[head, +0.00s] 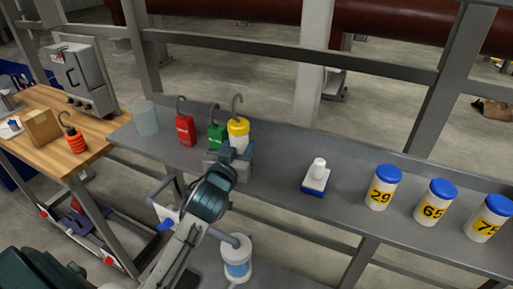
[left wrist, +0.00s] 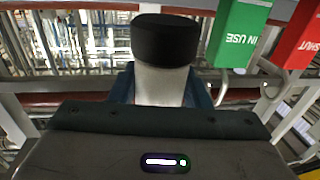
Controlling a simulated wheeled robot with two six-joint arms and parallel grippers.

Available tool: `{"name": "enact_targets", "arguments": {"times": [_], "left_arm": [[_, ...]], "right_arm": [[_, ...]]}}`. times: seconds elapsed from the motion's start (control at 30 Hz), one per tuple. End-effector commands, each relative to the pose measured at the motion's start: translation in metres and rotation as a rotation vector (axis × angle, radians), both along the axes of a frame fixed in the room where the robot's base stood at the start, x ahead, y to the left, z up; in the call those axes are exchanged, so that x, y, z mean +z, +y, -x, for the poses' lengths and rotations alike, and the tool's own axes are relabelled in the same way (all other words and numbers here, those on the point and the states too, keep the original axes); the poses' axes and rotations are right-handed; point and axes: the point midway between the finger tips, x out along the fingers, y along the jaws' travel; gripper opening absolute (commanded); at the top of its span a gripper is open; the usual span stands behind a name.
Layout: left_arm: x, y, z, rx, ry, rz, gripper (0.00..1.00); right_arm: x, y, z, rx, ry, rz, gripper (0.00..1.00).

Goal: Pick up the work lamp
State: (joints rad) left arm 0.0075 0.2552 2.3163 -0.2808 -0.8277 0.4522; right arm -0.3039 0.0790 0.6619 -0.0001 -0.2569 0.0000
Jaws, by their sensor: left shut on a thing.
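The work lamp (head: 238,127) has a yellow cap, a white body and a grey hook on top. It stands upright at the grey shelf, right of a green tag. My left gripper (head: 230,158) is shut on its lower body, which the jaws partly hide in the head view. In the left wrist view, which looks upside down, the lamp's white body (left wrist: 163,83) and black base (left wrist: 165,40) show between the blue fingers. I cannot tell whether the base touches the shelf. My right gripper is not in view.
A green "IN USE" tag (head: 217,137) and a red tag (head: 185,130) stand close on the left, with a translucent cup (head: 145,118) beyond. A white bottle (head: 316,178) and blue-lidded jars (head: 384,187) stand to the right. A metal rail (head: 290,55) runs behind.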

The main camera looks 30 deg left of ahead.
Motion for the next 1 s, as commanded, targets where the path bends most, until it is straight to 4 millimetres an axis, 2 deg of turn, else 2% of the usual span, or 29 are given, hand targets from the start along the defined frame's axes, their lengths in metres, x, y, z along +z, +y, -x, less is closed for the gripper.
{"name": "enact_targets", "arguments": {"times": [0.2, 0.5, 0.7, 1.0], "left_arm": [[0.002, 0.021, 0.03, -0.001, 0.0, -0.009, 0.13], [0.007, 0.041, 0.06, -0.004, 0.001, -0.007, 0.13], [0.007, 0.05, 0.071, 0.001, 0.002, -0.006, 0.13], [0.007, 0.054, 0.079, -0.002, -0.001, 0.002, 0.13]], "right_arm": [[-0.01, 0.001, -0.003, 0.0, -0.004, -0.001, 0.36], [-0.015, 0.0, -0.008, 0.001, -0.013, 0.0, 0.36], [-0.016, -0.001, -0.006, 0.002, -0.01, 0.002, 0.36], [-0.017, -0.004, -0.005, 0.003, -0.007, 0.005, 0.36]]}}
